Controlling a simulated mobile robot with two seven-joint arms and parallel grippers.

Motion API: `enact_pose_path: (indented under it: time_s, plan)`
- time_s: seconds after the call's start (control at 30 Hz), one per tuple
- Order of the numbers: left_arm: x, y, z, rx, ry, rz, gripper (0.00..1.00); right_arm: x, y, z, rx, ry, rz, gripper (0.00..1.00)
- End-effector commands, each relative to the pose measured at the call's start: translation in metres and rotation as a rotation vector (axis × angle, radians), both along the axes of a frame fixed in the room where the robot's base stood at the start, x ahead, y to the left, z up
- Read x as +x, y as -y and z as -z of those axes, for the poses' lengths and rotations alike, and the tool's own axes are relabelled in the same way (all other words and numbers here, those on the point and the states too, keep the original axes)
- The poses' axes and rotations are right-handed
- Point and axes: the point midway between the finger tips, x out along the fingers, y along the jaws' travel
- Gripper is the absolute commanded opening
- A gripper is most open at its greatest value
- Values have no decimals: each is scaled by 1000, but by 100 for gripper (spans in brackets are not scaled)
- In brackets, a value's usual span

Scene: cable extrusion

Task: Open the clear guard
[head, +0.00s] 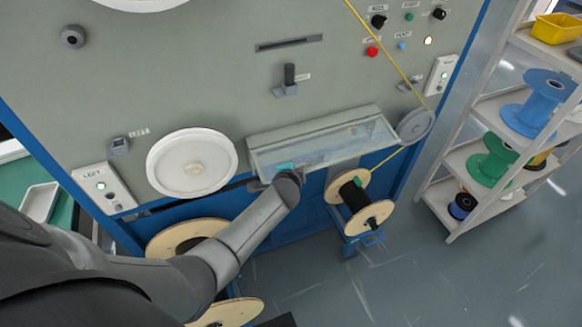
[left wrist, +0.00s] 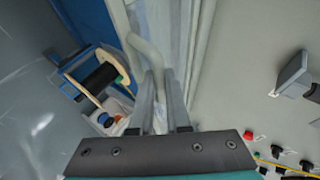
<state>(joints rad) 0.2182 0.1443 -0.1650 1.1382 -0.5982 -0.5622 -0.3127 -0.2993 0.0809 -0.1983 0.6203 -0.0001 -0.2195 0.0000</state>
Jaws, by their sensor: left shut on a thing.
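The clear guard (head: 345,142) is a long see-through box with a light grey frame, on the front of the grey machine panel. My left gripper (head: 284,170) is at its lower left part in the head view. In the left wrist view the fingers (left wrist: 162,88) are closed around a pale grey bent handle (left wrist: 143,48) of the guard. The guard's clear pane (left wrist: 160,22) stretches away beyond the fingers. The exact grip on the handle is partly hidden by the fingers. My right gripper is not in view.
A white round wheel (head: 192,163) is left of the guard, and a grey pulley (head: 415,125) with a yellow cable is at its right end. A black-wound spool (head: 372,215) stands below. A shelf (head: 470,150) of coloured spools is at right. Floor between is clear.

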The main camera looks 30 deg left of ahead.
Motion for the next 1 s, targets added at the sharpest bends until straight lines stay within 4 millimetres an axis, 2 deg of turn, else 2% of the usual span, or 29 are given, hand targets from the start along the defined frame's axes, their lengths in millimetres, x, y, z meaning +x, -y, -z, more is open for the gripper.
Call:
enact_pose_path:
  time_s: [0.03,0.3,1.0]
  plan:
    - [3,-3,-12,3,7,-2,0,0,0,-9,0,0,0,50]
    - [7,-8,-31,3,9,-3,0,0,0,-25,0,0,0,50]
    - [9,-12,-37,3,8,-4,0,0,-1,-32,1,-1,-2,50]
